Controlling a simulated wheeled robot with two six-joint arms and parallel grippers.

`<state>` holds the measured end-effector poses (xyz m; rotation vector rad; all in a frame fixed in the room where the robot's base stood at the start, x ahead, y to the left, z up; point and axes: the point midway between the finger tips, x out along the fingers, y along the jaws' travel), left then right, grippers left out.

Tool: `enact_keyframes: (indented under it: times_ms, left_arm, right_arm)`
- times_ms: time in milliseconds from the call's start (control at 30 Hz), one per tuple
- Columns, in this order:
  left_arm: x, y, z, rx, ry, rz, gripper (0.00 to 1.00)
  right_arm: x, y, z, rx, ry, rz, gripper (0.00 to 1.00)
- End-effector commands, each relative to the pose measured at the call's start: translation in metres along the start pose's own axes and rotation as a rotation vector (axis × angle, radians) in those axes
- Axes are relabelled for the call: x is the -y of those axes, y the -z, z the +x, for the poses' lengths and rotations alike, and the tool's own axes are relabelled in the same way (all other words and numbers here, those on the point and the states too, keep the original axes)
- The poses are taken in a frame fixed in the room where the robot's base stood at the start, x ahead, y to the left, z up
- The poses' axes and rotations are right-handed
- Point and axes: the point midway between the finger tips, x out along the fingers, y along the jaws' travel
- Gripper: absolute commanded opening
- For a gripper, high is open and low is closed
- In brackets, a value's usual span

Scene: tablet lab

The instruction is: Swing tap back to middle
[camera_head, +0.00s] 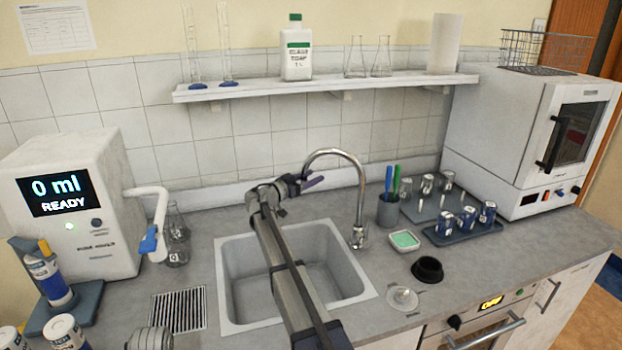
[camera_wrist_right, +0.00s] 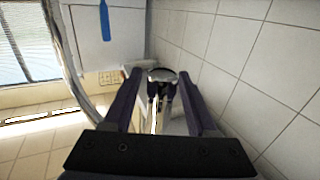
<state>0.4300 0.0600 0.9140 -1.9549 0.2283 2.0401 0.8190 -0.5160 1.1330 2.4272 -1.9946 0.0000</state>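The chrome tap (camera_head: 357,195) stands at the back right of the sink (camera_head: 232,300). Its gooseneck spout arches to the left over the basin. My right gripper (camera_head: 305,182) is at the spout's left, downturned end. My left gripper is not in view.
A shelf (camera_head: 330,86) with glassware and a soap bottle (camera_head: 296,58) hangs above. Left stands a water dispenser (camera_head: 95,245) with flasks beside it. Right of the tap are a pen cup (camera_head: 389,212), a green sponge dish (camera_head: 404,240) and a vial rack (camera_head: 462,235).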

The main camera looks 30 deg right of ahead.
Motion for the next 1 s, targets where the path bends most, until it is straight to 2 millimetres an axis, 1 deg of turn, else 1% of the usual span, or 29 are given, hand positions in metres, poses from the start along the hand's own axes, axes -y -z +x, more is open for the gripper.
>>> enact_keyframes:
  times_ms: [33, 67, 400, 500, 1000]
  left_arm:
    - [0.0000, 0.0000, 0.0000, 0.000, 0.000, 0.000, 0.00]
    - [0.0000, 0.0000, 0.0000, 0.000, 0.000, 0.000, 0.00]
    - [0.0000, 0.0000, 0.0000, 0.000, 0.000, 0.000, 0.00]
    - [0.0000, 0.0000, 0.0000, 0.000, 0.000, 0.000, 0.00]
    - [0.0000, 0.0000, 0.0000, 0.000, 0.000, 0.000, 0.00]
  right_arm:
    - [0.0000, 0.0000, -0.0001, 0.000, 0.000, 0.000, 0.52]
    - [0.0000, 0.0000, -0.0001, 0.000, 0.000, 0.000, 0.48]
    - [0.0000, 0.0000, -0.0002, 0.000, 0.000, 0.000, 0.10]
    - [0.0000, 0.0000, -0.0002, 0.000, 0.000, 0.000, 0.00]
    - [0.0000, 0.0000, -0.0002, 0.000, 0.000, 0.000, 0.00]
